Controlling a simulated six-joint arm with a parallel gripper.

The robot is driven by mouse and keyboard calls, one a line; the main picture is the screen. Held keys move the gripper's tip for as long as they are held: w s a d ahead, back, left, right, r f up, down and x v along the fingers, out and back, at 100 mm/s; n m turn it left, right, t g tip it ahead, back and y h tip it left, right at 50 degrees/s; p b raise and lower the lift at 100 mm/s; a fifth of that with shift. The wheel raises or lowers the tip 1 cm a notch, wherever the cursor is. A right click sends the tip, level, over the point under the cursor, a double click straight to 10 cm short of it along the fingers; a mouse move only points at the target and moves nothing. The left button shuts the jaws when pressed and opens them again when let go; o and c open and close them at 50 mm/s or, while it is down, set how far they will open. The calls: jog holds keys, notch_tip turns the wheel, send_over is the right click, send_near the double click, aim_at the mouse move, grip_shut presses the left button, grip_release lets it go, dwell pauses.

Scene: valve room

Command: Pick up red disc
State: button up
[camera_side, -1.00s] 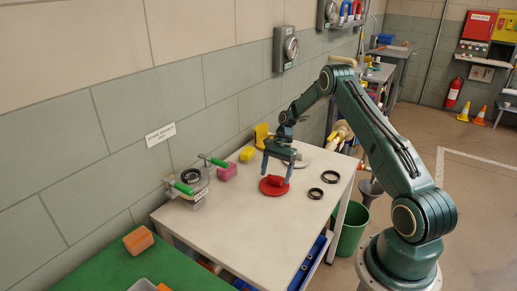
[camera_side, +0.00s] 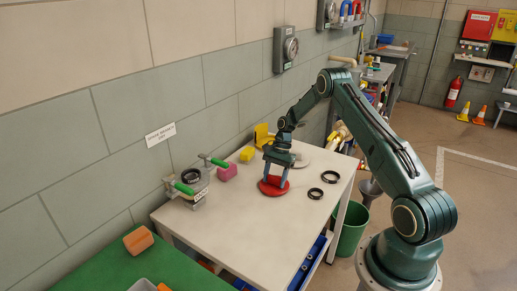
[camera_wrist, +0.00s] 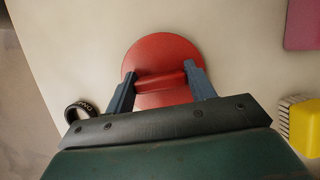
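The red disc (camera_side: 272,190) lies flat on the white table, with a raised red grip bar on top. It also shows in the wrist view (camera_wrist: 158,52), partly hidden at the bottom by my gripper. My gripper (camera_side: 275,179) points down over the disc. In the wrist view its two blue fingers (camera_wrist: 161,75) stand at the two ends of the grip bar and appear to touch it. The gripper looks shut on the bar.
Two black rings (camera_side: 323,184) lie to the right on the table. A pink block (camera_side: 227,172), a yellow block (camera_side: 247,154) and a green-handled clamp fixture (camera_side: 190,184) stand near the wall. The front of the table is clear.

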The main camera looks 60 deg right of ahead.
aim_at(274, 177)
jog(key=shift+c, duration=1.2)
jog(key=shift+r, duration=0.15)
notch_tip(274, 177, up, 20)
jog(key=shift+w, duration=0.1)
jog(key=w+a+m+t+h, duration=0.1)
jog(key=w+a+m+t, duration=0.1)
jog(key=w+a+m, duration=0.4)
jog(key=w+a+m+t+h, duration=0.1)
jog(key=w+a+m, duration=0.5)
jog(key=w+a, duration=0.6)
jog(key=a+t, duration=0.1)
jog(key=a, duration=0.4)
jog(key=shift+a+r, duration=0.2)
jog(key=shift+r, duration=0.2)
jog(key=shift+f, duration=0.15)
